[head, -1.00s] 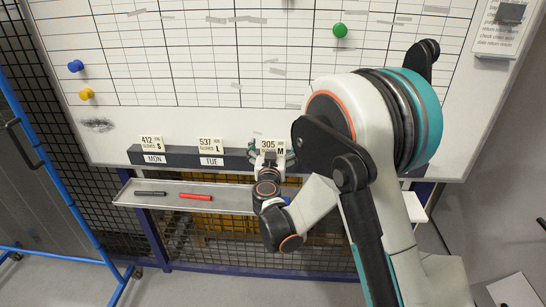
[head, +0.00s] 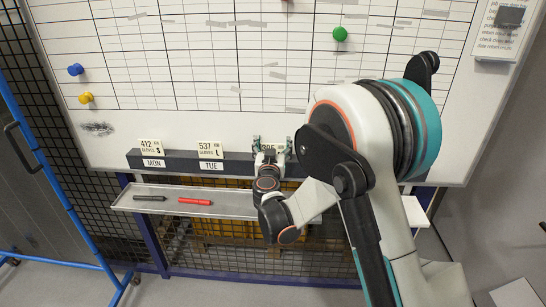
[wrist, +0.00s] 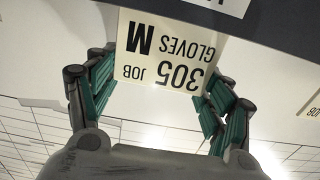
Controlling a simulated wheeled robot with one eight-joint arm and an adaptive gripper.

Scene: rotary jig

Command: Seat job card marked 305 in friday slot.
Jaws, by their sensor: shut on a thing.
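The cream job card marked 305, GLOVES M (wrist: 165,52), is between the green-padded fingers of my gripper (wrist: 158,85) and appears upside down in the wrist view. My gripper (head: 271,147) is shut on it. In the head view the card (head: 268,143) is mostly hidden by the fingers. The card's lower edge overlaps the dark slotted rail (wrist: 285,28) in the wrist view; I cannot tell whether it is in a slot. The rail (head: 240,162) shows MON and TUE labels in the head view. The friday slot is not identifiable; my arm hides the rail's right part.
Card 412 (head: 149,147) stands at MON and card 537 (head: 210,148) at TUE. A tray (head: 235,208) below holds a black marker (head: 149,198) and a red marker (head: 195,201). The whiteboard (head: 200,122) rises behind the rail.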

